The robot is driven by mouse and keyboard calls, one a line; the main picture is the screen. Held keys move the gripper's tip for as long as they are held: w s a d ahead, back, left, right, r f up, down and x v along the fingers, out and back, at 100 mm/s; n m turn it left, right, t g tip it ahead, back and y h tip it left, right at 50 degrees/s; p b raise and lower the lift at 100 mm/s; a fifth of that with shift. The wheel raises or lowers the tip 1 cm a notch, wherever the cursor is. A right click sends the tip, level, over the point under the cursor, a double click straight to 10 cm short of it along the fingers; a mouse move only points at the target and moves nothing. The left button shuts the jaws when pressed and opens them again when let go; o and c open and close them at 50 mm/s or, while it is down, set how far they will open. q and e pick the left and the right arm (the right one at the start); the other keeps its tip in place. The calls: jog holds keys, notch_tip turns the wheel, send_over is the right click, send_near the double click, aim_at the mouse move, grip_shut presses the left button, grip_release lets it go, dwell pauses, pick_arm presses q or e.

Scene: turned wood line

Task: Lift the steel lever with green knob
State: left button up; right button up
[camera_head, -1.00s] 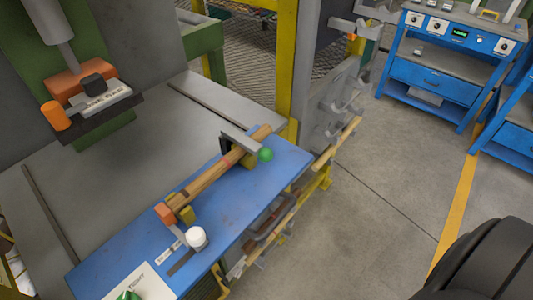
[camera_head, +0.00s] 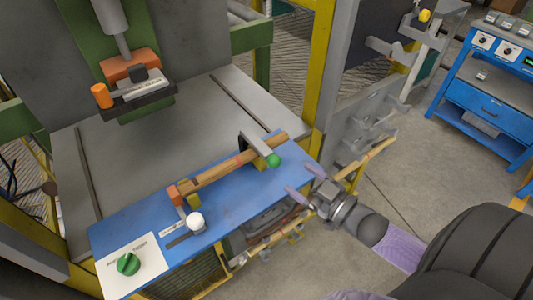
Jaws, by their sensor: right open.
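The green knob (camera_head: 273,160) sits at the near end of the steel lever (camera_head: 255,144), which lies across the far end of a turned wood piece (camera_head: 220,168) on the blue plate (camera_head: 228,206). My right gripper (camera_head: 297,194) is in from the right at the plate's right edge. Its two purple-tipped fingers are spread and empty, pointing left, apart from the knob and below and right of it in the picture. My left gripper is out of view.
A yellow post (camera_head: 322,70) rises behind the lever. A blue workbench (camera_head: 485,105) stands at the right.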

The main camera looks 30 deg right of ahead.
aim_at(279, 165)
jog(key=b+x, duration=0.1)
jog(key=x, duration=0.7)
jog(key=shift+f, duration=0.15)
jog(key=shift+w+a, duration=0.1)
jog(key=shift+w, duration=0.35)
